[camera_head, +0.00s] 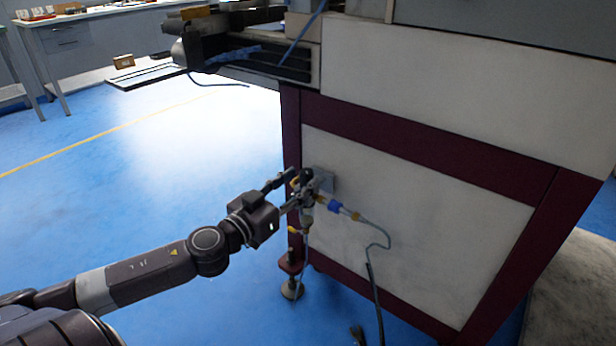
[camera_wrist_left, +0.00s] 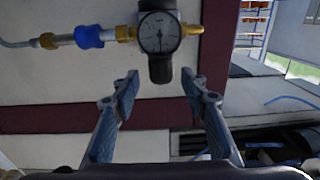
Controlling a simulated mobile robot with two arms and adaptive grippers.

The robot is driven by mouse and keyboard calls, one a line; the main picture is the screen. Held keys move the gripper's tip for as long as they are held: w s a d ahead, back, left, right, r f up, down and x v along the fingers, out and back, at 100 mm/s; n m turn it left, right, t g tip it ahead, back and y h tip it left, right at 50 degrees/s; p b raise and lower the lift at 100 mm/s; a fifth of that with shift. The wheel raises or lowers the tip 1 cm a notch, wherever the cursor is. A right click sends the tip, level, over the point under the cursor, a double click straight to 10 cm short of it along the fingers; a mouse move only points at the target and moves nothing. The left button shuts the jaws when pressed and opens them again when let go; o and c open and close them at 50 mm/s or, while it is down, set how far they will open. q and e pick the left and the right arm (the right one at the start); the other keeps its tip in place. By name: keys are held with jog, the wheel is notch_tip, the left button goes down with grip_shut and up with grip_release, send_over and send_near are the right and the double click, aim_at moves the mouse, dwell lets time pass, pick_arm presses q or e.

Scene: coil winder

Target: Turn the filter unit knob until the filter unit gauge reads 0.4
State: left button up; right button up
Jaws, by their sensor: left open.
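The filter unit (camera_head: 312,192) is mounted on the white side panel of the machine. The black filter unit knob (camera_wrist_left: 160,69) sticks out below the gauge in that view. My left gripper (camera_head: 291,190) is open at the unit. In the wrist view, the left gripper's fingertips (camera_wrist_left: 160,80) stand on either side of the knob's end, with gaps between. My right gripper is not in view.
A blue fitting (camera_head: 335,206) and a hose (camera_head: 380,235) run from the unit along the panel. The dark red frame (camera_head: 291,130) borders the panel. A ledge with cables (camera_head: 265,65) overhangs above. Blue floor (camera_head: 150,190) is clear to the left.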

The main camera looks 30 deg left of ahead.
aim_at(302, 177)
pick_arm(q)
jog(key=shift+w, duration=1.85)
grip_shut()
